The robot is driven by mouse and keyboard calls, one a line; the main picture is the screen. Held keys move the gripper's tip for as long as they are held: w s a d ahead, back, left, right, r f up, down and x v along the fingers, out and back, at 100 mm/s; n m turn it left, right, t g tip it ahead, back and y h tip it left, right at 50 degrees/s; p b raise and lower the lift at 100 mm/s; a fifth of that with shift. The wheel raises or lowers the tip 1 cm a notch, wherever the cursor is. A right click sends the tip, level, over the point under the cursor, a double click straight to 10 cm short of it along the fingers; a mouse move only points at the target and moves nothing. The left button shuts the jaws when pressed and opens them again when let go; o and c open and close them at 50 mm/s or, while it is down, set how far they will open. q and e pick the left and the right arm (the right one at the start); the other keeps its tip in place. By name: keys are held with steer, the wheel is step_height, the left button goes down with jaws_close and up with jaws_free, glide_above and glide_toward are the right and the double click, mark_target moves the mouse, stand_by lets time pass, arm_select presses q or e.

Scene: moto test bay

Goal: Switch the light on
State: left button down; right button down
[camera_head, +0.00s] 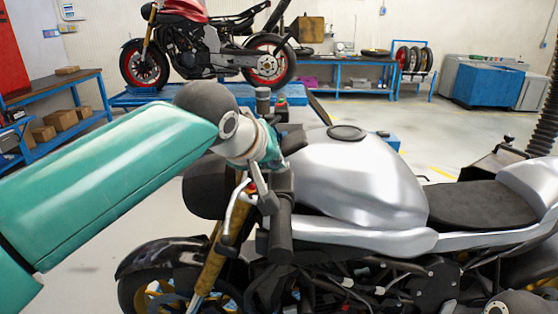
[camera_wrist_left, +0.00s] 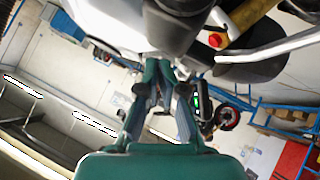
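The silver motorcycle (camera_head: 350,180) stands in front of me with its handlebar end towards my left arm. A dark handlebar grip (camera_head: 281,230) hangs at the near side of the bar. A small red button (camera_head: 252,187) shows beside it; a red button also shows in the left wrist view (camera_wrist_left: 215,40). The headlight housing (camera_head: 205,187) is dark and partly covered by my arm. My left gripper (camera_head: 268,150) is at the handlebar, partly hidden by it. In the left wrist view its fingers (camera_wrist_left: 163,70) converge, with nothing clearly between them. My right gripper is out of view.
A red motorcycle (camera_head: 195,50) stands on a blue lift (camera_head: 130,98) behind. A workbench (camera_head: 55,85) with boxes is at the left. A blue cabinet (camera_head: 487,85) and a tyre rack (camera_head: 413,60) stand at the back. The floor between is clear.

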arm_select(q)
steer(key=shift+a+f, duration=0.1)
steer(key=shift+f, duration=0.1)
steer(key=shift+a+r+p, duration=0.15)
steer(key=shift+r+p, duration=0.3)
steer(key=shift+r, duration=0.05)
steer(key=w+a+r+v, duration=0.1)
steer(key=v, duration=1.1)
steer(key=shift+a+p, duration=0.3)
steer(key=shift+w, duration=0.1)
